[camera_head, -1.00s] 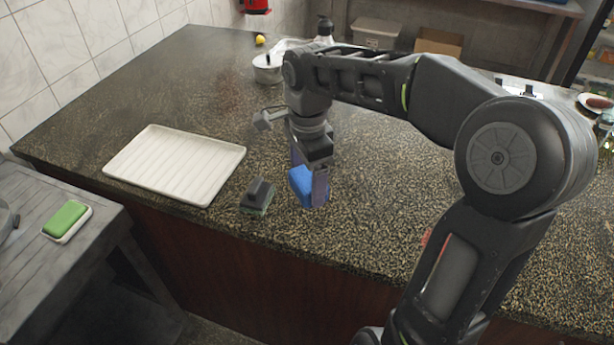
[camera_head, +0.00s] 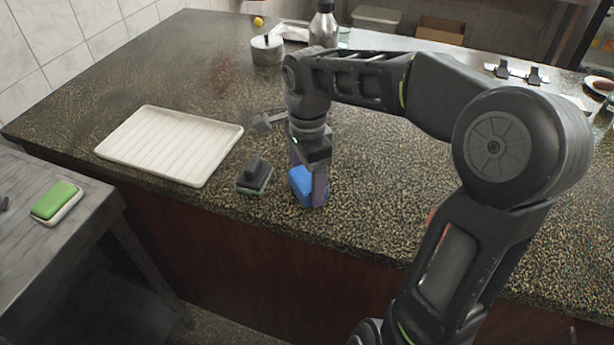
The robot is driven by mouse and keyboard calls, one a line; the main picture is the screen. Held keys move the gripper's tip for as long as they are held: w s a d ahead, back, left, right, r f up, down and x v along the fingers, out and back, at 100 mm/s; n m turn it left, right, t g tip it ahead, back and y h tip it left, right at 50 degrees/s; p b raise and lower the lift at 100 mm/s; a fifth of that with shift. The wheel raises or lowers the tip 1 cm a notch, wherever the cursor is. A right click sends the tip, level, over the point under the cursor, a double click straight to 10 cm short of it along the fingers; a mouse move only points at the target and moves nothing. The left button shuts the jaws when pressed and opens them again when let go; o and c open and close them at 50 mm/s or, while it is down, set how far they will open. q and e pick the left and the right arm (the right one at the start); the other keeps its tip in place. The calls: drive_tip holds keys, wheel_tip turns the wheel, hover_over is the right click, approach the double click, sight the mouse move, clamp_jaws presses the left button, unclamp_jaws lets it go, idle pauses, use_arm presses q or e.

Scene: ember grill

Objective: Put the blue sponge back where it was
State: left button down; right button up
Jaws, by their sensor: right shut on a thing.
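The blue sponge (camera_head: 301,184) is at the front part of the speckled counter (camera_head: 380,210), right of a dark scrubber. My right gripper (camera_head: 309,182) points down over it, with its fingers on either side, shut on the sponge. The sponge is low at the counter top; I cannot tell whether it touches the surface. The far finger is partly hidden by the sponge. My left gripper is not in view.
A dark-handled scrubber (camera_head: 254,175) stands just left of the sponge, beside a white ribbed tray (camera_head: 150,165). A green sponge on a white dish (camera_head: 57,202) lies on the grey side table (camera_head: 70,245). A metal pot (camera_head: 267,50) and bottle (camera_head: 323,27) stand behind.

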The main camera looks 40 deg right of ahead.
drive_tip(key=shift+f+b, duration=0.5)
drive_tip(key=shift+f, duration=0.1)
drive_tip(key=o, duration=1.2)
drive_tip(key=shift+c, duration=0.2)
drive_tip(key=shift+r, duration=0.1)
drive_tip(key=shift+r, duration=3.85)
